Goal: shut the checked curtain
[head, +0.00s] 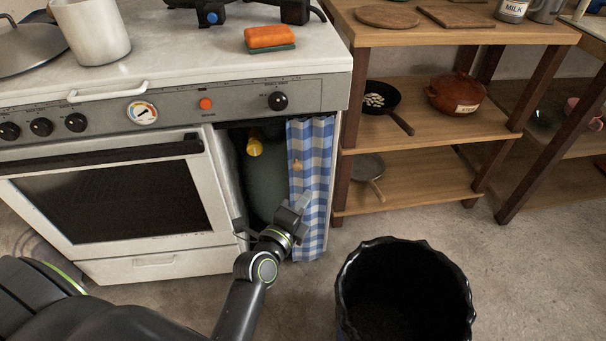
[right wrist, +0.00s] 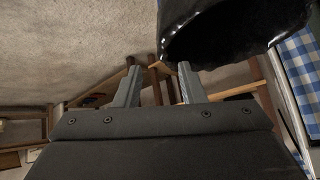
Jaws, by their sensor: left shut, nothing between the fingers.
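The blue-and-white checked curtain (head: 321,165) hangs gathered at the right side of an opening in the stove front. The left part of the opening is uncovered and shows a dark green rounded thing (head: 262,185) with a yellow top (head: 254,147). A small tan piece (head: 297,165) sits at the curtain's left edge. My left gripper (head: 303,202) is shut and empty, in front of the curtain's lower left part; I cannot tell if it touches the cloth. My right gripper (right wrist: 157,82) is open and empty in the right wrist view, where the curtain (right wrist: 302,62) shows at the right edge.
A black bin (head: 405,290) stands on the floor right of my left arm; it also shows in the right wrist view (right wrist: 220,35). The oven door (head: 110,195) is left of the opening. Wooden shelves (head: 425,185) with pans stand at the right.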

